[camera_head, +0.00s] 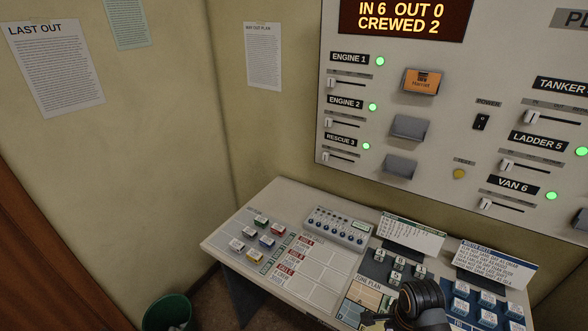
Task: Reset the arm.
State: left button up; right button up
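A black, ridged, rounded part of one of my arms (422,303) rises from the bottom edge, right of centre, in front of the desk. I cannot tell which arm it belongs to. A smaller dark part with a tan patch shows beside it at the bottom edge. No gripper fingers can be made out. The arm part hides some of the desk's front, including part of the crew plan sheet (359,292). I see nothing held.
The desk (236,238) carries several coloured blocks (261,220), a grey knob box (340,228), standing cards (412,234) and numbered blocks. A wall panel (345,94) with sliders and green lights stands behind. A green bin (167,312) is on the floor at left.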

jog(key=s+r+n+t, duration=0.35)
jog(key=s+n, duration=0.45)
jog(key=n, duration=1.2)
notch_tip(320, 180, down, 33)
jog(key=s+d+g+b, duration=0.2)
jog(key=b, duration=0.4)
pick_arm(q)
notch_tip(320, 180, down, 11)
jog(key=s+b, duration=0.1)
jog(key=b, duration=0.3)
jog(key=shift+s+a+b, duration=0.3)
jog(key=shift+s+a, duration=0.1)
pick_arm(e)
jog(key=s+d+f+g, duration=0.1)
jog(key=s+f, duration=1.7)
jog(key=f, duration=0.2)
jog(key=shift+f+m+h, duration=0.2)
jog(key=shift+m+h, duration=0.1)
